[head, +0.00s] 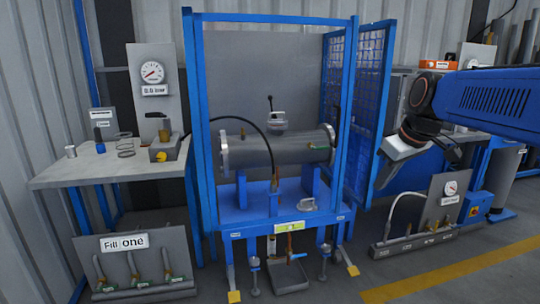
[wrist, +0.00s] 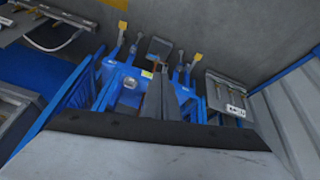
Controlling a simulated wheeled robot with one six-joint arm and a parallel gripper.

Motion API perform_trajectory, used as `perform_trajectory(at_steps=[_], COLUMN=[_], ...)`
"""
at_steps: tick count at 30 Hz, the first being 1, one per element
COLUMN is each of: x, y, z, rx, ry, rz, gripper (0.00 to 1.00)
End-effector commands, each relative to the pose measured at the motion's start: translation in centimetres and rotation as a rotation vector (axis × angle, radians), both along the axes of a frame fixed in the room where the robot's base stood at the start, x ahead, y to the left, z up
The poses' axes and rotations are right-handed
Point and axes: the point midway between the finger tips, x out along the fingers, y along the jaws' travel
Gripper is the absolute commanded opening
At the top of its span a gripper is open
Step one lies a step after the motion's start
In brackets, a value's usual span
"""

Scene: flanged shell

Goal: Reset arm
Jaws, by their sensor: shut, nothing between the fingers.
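My arm enters the head view from the right, and my gripper (head: 398,153) hangs at its end, pale grey and tilted downward. In the wrist view two grey fingers of my gripper (wrist: 162,88) lie together, shut with nothing held. The grey flanged shell (head: 275,149) lies horizontally on the blue stand (head: 285,216) inside the blue frame. My gripper is to the right of the shell and apart from it in the picture. The blue stand also shows in the wrist view (wrist: 122,80), where a pale grey slab hides the lower part.
A blue mesh door (head: 366,90) stands open between the shell and my gripper. A side table (head: 75,172) with small parts is at left. A "Fill one" panel (head: 145,258) and a gauge panel (head: 447,200) stand on the floor. Floor in front is open.

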Motion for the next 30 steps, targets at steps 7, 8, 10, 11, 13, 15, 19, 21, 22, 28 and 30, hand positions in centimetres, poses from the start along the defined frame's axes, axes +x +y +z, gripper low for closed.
perform_trajectory(at_steps=[7, 8, 10, 11, 13, 15, 19, 21, 22, 28, 30], x=[-9.1, -10.2, -12.5, -13.5, -15.9, -18.1, -21.4, -22.7, -23.2, -24.6, -24.6], y=[0.7, 0.8, 0.8, 0.8, 0.8, 0.8, 0.6, 0.5, 0.5, 0.4, 0.4], z=[-4.9, -5.6, -7.2, -8.0, -9.8, -11.6, -14.7, -16.0, -16.4, -18.0, -18.0], rx=[0.026, 0.029, 0.037, 0.039, 0.047, 0.053, 0.064, 0.072, 0.074, 0.078, 0.078], ry=[0.025, 0.029, 0.034, 0.036, 0.040, 0.043, 0.048, 0.049, 0.048, 0.050, 0.050], rz=[-0.155, -0.173, -0.216, -0.234, -0.279, -0.320, -0.387, -0.416, -0.425, -0.457, -0.457], gripper=[0.00, 0.00, 0.00, 0.00, 0.00, 0.00, 0.00, 0.00, 0.00, 0.00, 0.00])
